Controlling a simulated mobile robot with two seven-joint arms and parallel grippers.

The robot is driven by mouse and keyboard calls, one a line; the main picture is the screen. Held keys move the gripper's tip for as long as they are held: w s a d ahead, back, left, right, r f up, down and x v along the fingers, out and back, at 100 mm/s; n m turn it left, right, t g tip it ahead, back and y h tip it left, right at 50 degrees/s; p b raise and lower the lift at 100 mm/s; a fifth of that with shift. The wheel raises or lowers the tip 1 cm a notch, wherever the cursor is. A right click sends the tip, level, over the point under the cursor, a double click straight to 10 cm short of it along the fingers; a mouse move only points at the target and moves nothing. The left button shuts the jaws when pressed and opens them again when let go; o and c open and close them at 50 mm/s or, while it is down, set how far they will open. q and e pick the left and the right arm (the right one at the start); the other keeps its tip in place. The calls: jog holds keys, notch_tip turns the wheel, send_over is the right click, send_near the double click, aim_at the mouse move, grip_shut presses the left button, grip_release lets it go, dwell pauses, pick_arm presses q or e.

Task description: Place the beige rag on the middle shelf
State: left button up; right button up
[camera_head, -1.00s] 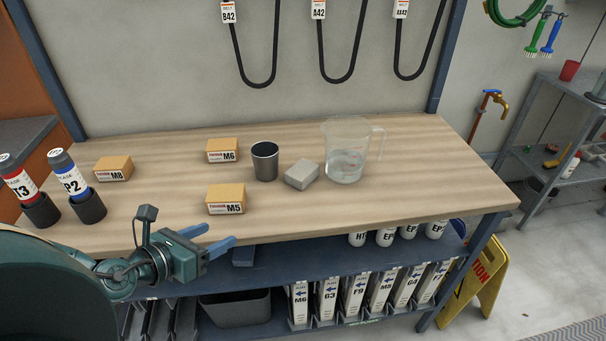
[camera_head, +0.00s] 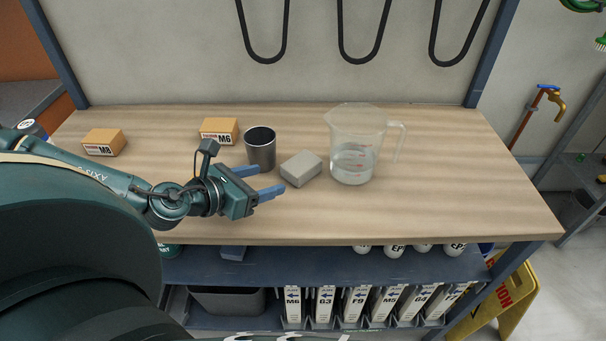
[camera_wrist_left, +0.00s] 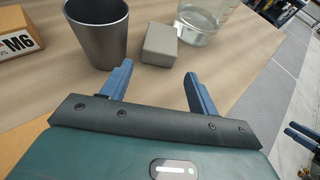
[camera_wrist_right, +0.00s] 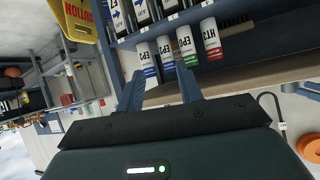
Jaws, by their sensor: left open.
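The beige rag (camera_head: 302,169) looks like a small grey-beige block and lies on the wooden tabletop (camera_head: 400,215), between the metal cup (camera_head: 261,150) and the glass jug (camera_head: 352,160). My left gripper (camera_head: 269,180) is open and empty, just left of the rag and in front of the cup. In the left wrist view the rag (camera_wrist_left: 160,45) lies beyond the gap between the fingers (camera_wrist_left: 158,70), not touching them. The blue middle shelf (camera_head: 310,264) runs beneath the tabletop. My right gripper (camera_wrist_right: 157,70) is open and empty in its wrist view and does not show in the head view.
Boxes M6 (camera_head: 219,130) and M8 (camera_head: 103,143) stand on the left of the table. White-capped bottles (camera_head: 393,251) and a blue block (camera_head: 233,253) are on the middle shelf. Labelled binders and a grey bin (camera_head: 228,299) are below. The table's right end is clear.

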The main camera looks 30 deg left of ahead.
aim_at(288, 171)
pick_arm(q)
jog(key=shift+f+b+x, duration=0.2)
jog(key=shift+b+x, duration=0.9)
jog(key=shift+x, duration=0.1)
jog(key=shift+w+d+f+b, duration=0.1)
jog(key=shift+w+b, duration=0.35)
jog(key=shift+b, duration=0.25)
jog(key=shift+w+d+b, duration=0.1)
jog(key=shift+w+b, duration=0.2)
jog(key=shift+w+d+f+b, duration=0.1)
jog(key=shift+w+f+b, duration=0.1)
jog(key=shift+w+b, duration=0.45)
jog(key=shift+w, duration=0.25)
jog(key=shift+w+d+f, duration=0.1)
jog(key=shift+w+d, duration=0.05)
jog(key=shift+w, duration=0.5)
jog(key=shift+w+d+f, duration=0.15)
jog(key=shift+w+f, duration=0.15)
jog(key=shift+w, duration=0.25)
jog(key=shift+w+d+f, duration=0.1)
jog(key=shift+w+f, duration=0.05)
pick_arm(e)
jog(key=f, duration=0.1)
jog(key=f+m, duration=0.1)
jog(key=f, duration=0.1)
jog(key=shift+w+a+f+t, duration=0.1)
jog(key=shift+w+a+t, duration=0.1)
jog(key=shift+t, duration=0.1)
